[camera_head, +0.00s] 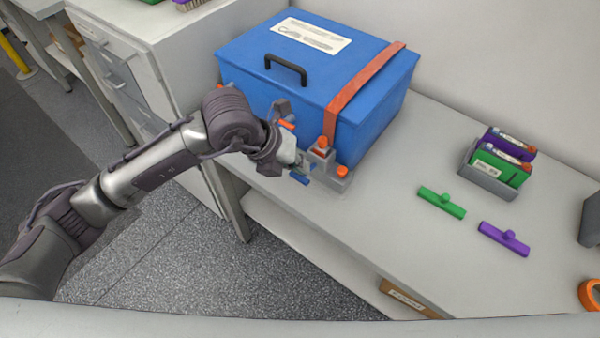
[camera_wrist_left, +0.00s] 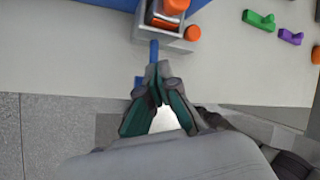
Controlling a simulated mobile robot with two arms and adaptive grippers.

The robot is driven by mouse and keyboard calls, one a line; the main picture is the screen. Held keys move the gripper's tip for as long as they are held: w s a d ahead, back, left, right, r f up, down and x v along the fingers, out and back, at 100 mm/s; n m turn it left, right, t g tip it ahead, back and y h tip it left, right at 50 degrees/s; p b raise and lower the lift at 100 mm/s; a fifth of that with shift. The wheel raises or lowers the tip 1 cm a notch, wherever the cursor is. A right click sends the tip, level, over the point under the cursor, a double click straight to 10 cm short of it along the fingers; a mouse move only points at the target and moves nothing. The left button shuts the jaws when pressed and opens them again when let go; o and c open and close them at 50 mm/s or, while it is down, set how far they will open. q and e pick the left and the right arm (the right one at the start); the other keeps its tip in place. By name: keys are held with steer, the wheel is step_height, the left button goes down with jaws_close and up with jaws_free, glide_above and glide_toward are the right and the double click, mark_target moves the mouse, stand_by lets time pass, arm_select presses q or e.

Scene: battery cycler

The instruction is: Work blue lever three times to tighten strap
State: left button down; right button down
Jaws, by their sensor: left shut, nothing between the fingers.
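A blue box (camera_head: 300,85) with a black handle stands on the bench, and an orange strap (camera_head: 362,92) runs over its right part. At the strap's lower front end is a grey ratchet (camera_head: 322,165) with orange parts; it also shows at the top of the left wrist view (camera_wrist_left: 146,28). The blue lever (camera_head: 300,178) sticks out from it towards the bench's front edge, partly hidden by my gripper; it shows in the left wrist view (camera_wrist_left: 154,50). My left gripper (camera_head: 299,165) is shut and empty, its fingertips (camera_wrist_left: 158,72) right at the lever. I cannot tell whether they touch.
A green block (camera_head: 442,203) and a purple block (camera_head: 503,239) lie on the bench to the right. Behind them is a grey holder (camera_head: 487,182) with green and purple cases. An orange roll (camera_head: 590,294) lies at the right edge. The bench front is clear.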

arm_select(q)
steer(key=shift+s+a+f+b, duration=0.1)
steer(key=shift+s+f+b, duration=0.05)
steer(key=shift+f+b, duration=0.4)
steer(key=shift+s+a+f+b, duration=0.1)
steer(key=shift+f+b, duration=0.25)
steer(key=shift+f, duration=0.25)
stand_by(0.8)
stand_by(0.5)
steer(key=shift+w+d+r+p, duration=0.2)
steer(key=shift+r+p, duration=0.25)
steer(key=shift+r, duration=0.45)
steer(key=shift+w+d+r+p, duration=0.1)
steer(key=shift+w+r+p, duration=0.1)
steer(key=shift+r+p, duration=0.45)
steer(key=shift+r, duration=0.2)
steer(key=shift+w+d+r+p, duration=0.15)
steer(key=shift+r+p, duration=0.25)
steer(key=shift+r, duration=0.4)
steer(key=shift+w+d+r+p, duration=0.1)
steer(key=shift+w+r+p, duration=0.2)
steer(key=shift+r, duration=0.55)
steer(key=shift+w+d+r+p, duration=0.15)
steer(key=shift+r+p, duration=0.3)
steer(key=shift+r, duration=0.35)
steer(key=shift+s, duration=0.1)
